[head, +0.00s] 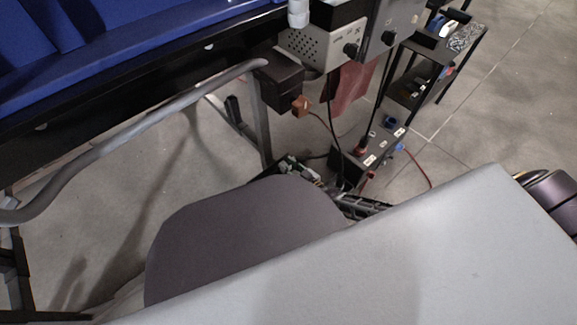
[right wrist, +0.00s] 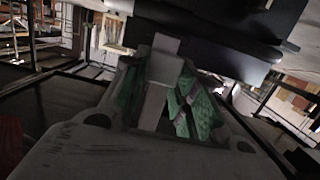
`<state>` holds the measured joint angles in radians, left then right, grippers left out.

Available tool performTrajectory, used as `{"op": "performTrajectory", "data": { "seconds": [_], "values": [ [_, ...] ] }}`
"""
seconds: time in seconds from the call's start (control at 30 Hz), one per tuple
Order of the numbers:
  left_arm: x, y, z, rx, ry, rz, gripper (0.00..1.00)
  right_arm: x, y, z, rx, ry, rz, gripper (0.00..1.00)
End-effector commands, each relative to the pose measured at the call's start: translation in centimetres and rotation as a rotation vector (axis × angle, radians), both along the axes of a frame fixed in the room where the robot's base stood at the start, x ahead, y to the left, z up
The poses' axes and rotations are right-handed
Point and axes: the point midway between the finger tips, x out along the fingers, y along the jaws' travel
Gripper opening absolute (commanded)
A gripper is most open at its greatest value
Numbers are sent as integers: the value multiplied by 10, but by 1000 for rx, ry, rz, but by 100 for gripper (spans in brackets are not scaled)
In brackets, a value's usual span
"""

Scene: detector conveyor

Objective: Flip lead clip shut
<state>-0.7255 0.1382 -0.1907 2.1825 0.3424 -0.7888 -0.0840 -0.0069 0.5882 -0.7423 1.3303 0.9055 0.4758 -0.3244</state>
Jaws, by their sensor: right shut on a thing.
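My right gripper (head: 300,172) is low in the middle of the head view, partly hidden behind my own arm. In the right wrist view its green-padded fingers (right wrist: 165,95) are drawn in, with a pale grey bar between them and a dark part (right wrist: 210,35) across their tips. Which piece the fingers grip is too dark to tell. An orange-brown clip-like piece (head: 300,105) with a dark lead sits at the small dark box under the conveyor edge, above the gripper. I cannot tell whether it is the lead clip, or whether it is open. My left gripper is not in view.
The blue conveyor (head: 130,55) with its grey rail (head: 130,140) fills the upper left. A beige control box (head: 318,48) hangs at its end. A low black box (head: 365,155) with red and blue leads lies near the gripper. A black shelf (head: 425,75) stands upper right.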

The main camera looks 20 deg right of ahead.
Motion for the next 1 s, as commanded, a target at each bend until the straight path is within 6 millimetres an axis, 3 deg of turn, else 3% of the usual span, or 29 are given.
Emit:
{"op": "performTrajectory", "data": {
  "seconds": [0.37, 1.0],
  "values": [
    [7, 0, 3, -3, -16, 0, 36, -4, -1, -6, 31, -85, 0, 4],
    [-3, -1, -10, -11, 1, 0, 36, -11, -3, -17, 90, -244, -1, 4]
  ]
}}
